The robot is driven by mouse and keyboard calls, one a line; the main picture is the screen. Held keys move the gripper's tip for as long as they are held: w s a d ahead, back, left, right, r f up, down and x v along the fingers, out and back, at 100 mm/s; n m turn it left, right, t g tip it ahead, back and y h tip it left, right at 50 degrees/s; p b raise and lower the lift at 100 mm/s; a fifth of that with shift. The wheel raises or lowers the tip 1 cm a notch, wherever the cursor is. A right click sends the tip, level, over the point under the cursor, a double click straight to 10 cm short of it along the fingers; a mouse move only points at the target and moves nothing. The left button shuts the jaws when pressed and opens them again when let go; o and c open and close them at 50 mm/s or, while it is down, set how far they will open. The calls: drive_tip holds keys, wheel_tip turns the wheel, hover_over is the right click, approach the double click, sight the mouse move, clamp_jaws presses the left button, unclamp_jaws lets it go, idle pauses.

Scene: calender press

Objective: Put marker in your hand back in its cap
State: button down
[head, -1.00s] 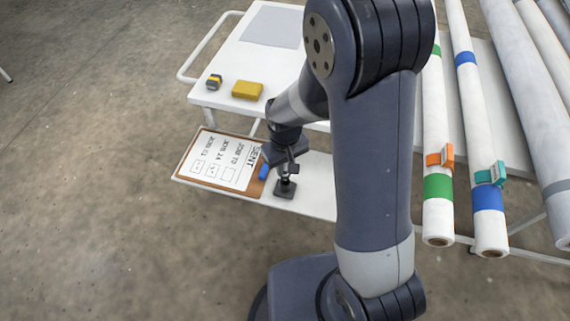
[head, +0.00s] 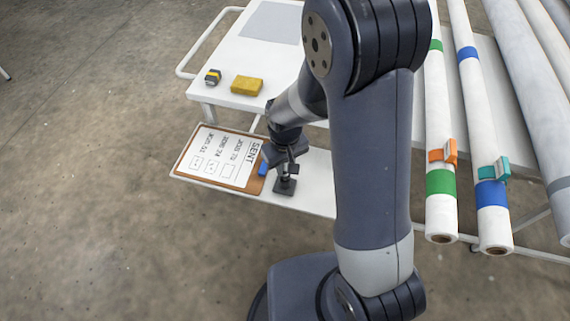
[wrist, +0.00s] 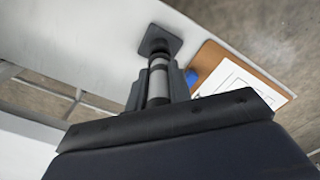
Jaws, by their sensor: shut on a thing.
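My gripper (head: 287,165) points down over the lower white shelf. In the wrist view its fingers (wrist: 160,85) are shut on the marker (wrist: 158,80), a grey-white cylinder with dark bands. Below it stands a small dark holder with a square base, seen in the wrist view (wrist: 173,44) and in the head view (head: 284,187). The marker is lined up over the holder's middle. The cap is not clearly distinguishable, and I cannot tell whether the marker's end touches or enters it.
The upper white table carries a yellow block (head: 247,85) and a small dark-and-yellow item (head: 213,77). Long white rolls (head: 440,215) lie at right.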

drive_tip(key=shift+f+b, duration=0.6)
drive_tip(key=shift+f, duration=0.25)
drive_tip(key=c, duration=1.2)
unclamp_jaws()
drive_tip(key=shift+r, duration=0.15)
wheel_tip(320, 180, up, 11)
drive_tip(key=shift+f+p, duration=0.2)
drive_tip(key=shift+p, duration=0.55)
wheel_tip(320, 180, down, 11)
drive_tip(key=shift+b, duration=0.8)
drive_tip(key=shift+r+p, duration=0.45)
drive_tip(key=shift+r, duration=0.05)
